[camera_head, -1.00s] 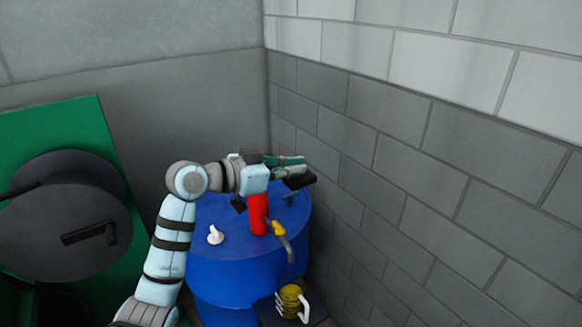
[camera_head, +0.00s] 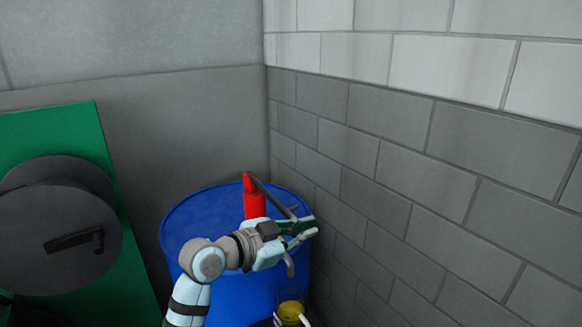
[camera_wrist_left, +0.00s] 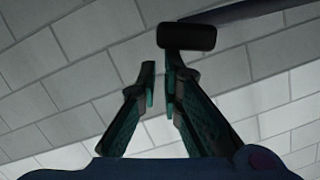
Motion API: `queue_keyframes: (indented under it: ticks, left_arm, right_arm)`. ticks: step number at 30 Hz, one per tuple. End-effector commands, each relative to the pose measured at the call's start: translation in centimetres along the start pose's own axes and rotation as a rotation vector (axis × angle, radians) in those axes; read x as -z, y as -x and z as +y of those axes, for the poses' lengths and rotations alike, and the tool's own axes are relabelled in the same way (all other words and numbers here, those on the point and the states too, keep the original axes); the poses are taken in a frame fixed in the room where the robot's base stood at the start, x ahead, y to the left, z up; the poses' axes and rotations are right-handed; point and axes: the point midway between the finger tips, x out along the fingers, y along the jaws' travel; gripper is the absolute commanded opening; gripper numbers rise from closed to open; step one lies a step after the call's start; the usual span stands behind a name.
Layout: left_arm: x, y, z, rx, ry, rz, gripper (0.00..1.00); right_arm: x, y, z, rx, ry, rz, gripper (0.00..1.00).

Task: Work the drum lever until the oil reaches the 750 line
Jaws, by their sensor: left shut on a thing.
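A red pump (camera_head: 254,203) stands on top of the blue drum (camera_head: 200,213). Its dark lever (camera_head: 270,195) slopes down to the right from the pump's top. My left gripper (camera_head: 303,229) is shut on the lever's outer end, low over the drum's right side. The wrist view shows the black lever end (camera_wrist_left: 188,37) by the fingertips (camera_wrist_left: 160,85). A measuring jug (camera_head: 291,311) with yellow oil is at the bottom edge, partly cut off. Its level and lines are too small to read. The spout (camera_head: 290,265) is partly hidden by my gripper. My right gripper is out of view.
A block wall (camera_head: 420,180) is close on the right of the drum. A green panel with round dark plates (camera_head: 60,240) stands on the left. The drum's top left is clear.

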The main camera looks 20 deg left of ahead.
Motion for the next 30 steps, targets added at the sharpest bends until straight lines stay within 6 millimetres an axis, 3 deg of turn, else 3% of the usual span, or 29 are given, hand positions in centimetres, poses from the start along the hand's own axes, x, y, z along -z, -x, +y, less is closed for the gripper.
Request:
queue_keyframes:
  ticks: [1, 5, 8, 12, 15, 22, 30]
  left_arm:
    - [-1.0, -0.1, 0.3, -0.010, 0.009, -0.024, 0.00]
    - [-0.3, 0.1, 0.2, -0.009, 0.009, -0.023, 0.00]
    - [1.2, 0.5, 0.1, -0.006, 0.009, -0.021, 0.00]
    - [4.7, 1.4, -0.1, 0.003, 0.003, -0.010, 0.00]
    - [3.8, 3.7, 0.1, 0.009, -0.007, -0.011, 0.00]
    - [3.8, 9.1, 0.2, 0.012, -0.007, -0.010, 0.00]
    - [4.0, 11.4, 0.2, 0.013, -0.002, -0.004, 0.00]
  right_arm:
    - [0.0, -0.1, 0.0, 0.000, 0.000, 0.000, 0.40]
    - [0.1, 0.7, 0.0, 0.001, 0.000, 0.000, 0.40]
    - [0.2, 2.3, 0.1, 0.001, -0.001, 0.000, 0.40]
    - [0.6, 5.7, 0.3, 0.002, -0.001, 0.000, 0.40]
    - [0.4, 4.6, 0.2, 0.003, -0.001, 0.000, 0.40]
    - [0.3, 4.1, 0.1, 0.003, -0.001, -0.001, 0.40]
    - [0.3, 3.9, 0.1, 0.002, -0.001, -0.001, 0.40]
